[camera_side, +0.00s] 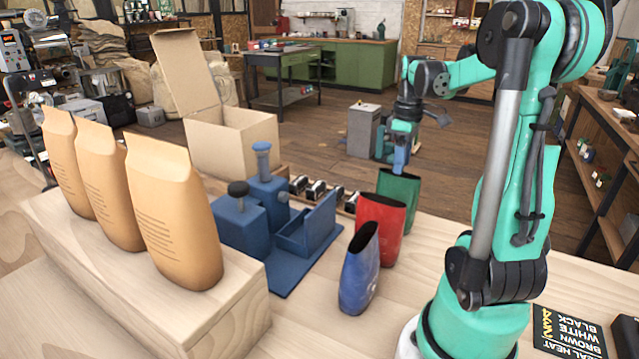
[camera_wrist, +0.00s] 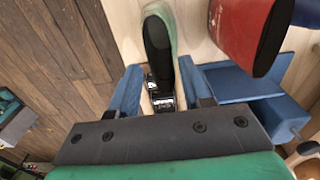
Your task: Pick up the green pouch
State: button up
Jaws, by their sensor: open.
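The green pouch (camera_side: 402,190) stands upright with its top open, at the far end of a row of pouches. My gripper (camera_side: 400,158) is just above it, pointing down, with blue fingers. In the wrist view, the green pouch (camera_wrist: 174,45) shows its dark open mouth, and my gripper's fingers (camera_wrist: 158,70) are spread, one on each side of its line. The gripper is open and empty. I cannot tell whether the fingers touch the pouch.
A red pouch (camera_side: 380,228) stands close beside the green one, and a blue pouch (camera_side: 360,278) stands nearer. A blue sealing device (camera_side: 268,225), a cardboard box (camera_side: 232,140) and tan bags (camera_side: 172,215) are to the left. The table edge is close to the green pouch.

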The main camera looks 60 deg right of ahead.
aim_at(396, 202)
jog(key=shift+f, duration=1.6)
jog(key=shift+f, duration=0.25)
grip_shut()
